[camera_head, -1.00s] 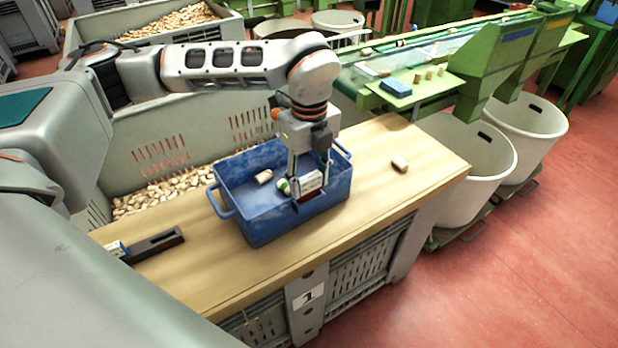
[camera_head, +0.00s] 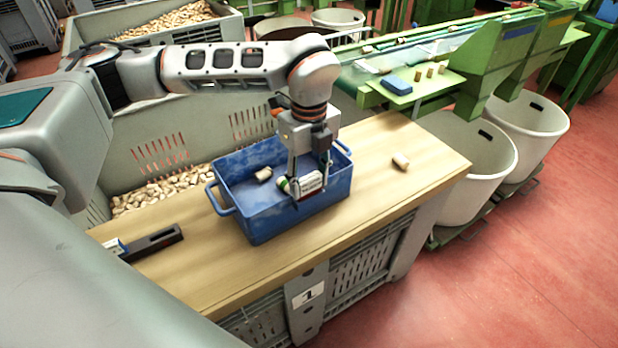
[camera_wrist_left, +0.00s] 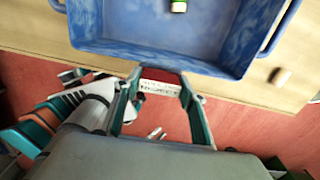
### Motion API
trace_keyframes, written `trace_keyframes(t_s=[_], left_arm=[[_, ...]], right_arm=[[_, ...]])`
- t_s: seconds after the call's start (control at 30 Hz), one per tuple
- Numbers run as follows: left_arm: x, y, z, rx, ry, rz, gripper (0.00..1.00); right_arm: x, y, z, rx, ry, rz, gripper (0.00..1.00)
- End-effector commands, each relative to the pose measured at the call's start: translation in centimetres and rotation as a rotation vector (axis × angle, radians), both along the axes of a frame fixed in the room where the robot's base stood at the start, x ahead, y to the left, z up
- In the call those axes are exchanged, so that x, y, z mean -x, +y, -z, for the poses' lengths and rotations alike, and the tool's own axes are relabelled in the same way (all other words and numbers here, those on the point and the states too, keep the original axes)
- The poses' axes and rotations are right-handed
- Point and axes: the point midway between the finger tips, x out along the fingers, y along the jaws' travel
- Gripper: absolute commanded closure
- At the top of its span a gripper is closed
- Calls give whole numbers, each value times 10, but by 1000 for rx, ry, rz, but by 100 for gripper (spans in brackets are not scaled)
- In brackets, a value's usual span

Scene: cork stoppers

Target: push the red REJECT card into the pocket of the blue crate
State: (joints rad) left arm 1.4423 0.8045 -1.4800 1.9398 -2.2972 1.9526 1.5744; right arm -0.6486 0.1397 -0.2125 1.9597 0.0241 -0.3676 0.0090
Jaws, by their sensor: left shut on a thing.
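The blue crate (camera_head: 262,222) stands on the wooden bench. My left gripper (camera_head: 309,191) points down at the crate's front wall, shut on the red REJECT card (camera_head: 313,182). In the left wrist view the card (camera_wrist_left: 160,87) sits between the two fingers at the crate's rim, with a white lettered band and a red part beside the wall. The red part hardly shows in the head view. The pocket is hidden by the gripper and card, so I cannot tell how deep the card sits. My right gripper is not in view.
A cork (camera_head: 263,173) and a green-ended piece (camera_head: 283,185) lie inside the crate. Another cork (camera_head: 400,161) lies on the bench (camera_head: 375,190) to the right. A dark slotted holder (camera_head: 152,244) is at the left. The bench right of the crate is mostly clear.

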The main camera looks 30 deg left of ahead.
Motion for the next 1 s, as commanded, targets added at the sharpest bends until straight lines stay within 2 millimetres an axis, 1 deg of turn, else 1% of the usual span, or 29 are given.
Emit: trace_keyframes(t_s=[0.67,0.7,0.77,0.8,1.0], left_arm=[[0,0,10,0,0,0,75],[0,0,10,0,0,0,57],[0,0,9,0,0,0,41],[0,0,9,0,0,0,40],[0,0,9,0,0,0,40]], right_arm=[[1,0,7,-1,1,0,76],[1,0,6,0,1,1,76],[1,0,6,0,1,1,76],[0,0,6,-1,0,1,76],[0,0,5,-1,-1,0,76]])
